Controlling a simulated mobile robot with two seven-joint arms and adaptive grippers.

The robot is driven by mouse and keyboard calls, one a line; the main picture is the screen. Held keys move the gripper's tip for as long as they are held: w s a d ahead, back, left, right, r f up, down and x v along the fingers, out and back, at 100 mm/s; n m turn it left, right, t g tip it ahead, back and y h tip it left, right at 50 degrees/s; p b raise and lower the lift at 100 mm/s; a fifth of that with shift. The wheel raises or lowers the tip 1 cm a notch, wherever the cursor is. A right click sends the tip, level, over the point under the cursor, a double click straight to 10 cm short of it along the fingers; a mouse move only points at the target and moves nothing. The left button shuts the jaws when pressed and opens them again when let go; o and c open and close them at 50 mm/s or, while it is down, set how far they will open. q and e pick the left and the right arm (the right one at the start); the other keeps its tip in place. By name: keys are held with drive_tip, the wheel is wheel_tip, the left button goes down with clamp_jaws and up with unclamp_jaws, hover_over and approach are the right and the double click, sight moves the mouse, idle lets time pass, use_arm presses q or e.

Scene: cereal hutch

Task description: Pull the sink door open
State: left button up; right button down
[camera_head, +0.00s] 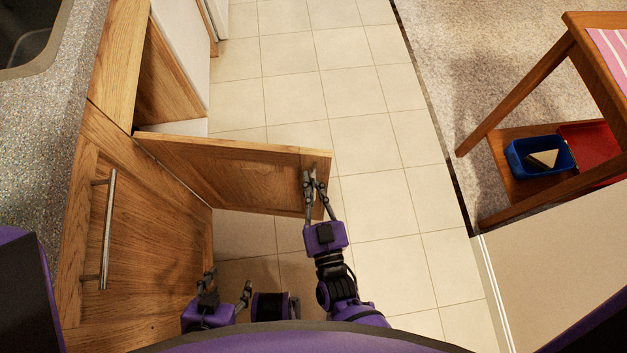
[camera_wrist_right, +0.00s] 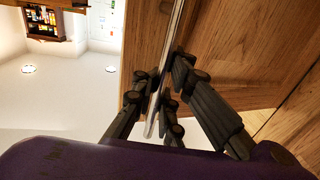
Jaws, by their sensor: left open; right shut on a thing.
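The wooden sink door (camera_head: 235,172) stands swung out from the cabinet, well open, over the tiled floor. My right gripper (camera_head: 315,182) is at the door's free end, shut on its metal handle. In the right wrist view the fingers (camera_wrist_right: 160,100) close around the handle bar (camera_wrist_right: 167,65), with the wooden door panel (camera_wrist_right: 240,40) beside it. My left gripper (camera_head: 228,287) is open and empty, low in the head view, in front of the neighbouring closed door. The sink basin (camera_head: 28,35) shows at the top left.
A closed cabinet door (camera_head: 130,230) with a long bar handle (camera_head: 108,228) is at the left, below the speckled countertop (camera_head: 45,150). Tiled floor (camera_head: 380,200) is free right of the open door. A wooden table (camera_head: 540,80) with a blue container (camera_head: 520,165) stands at the right.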

sight(314, 176)
drive_tip(key=shift+s+d, duration=0.15)
drive_tip(key=shift+s, duration=0.05)
idle(0.3)
drive_tip(key=c, duration=1.9)
unclamp_jaws()
drive_tip(key=shift+d, duration=0.1)
drive_tip(key=shift+c, duration=0.2)
drive_tip(key=shift+o, duration=0.5)
wheel_tip(314, 176, up, 10)
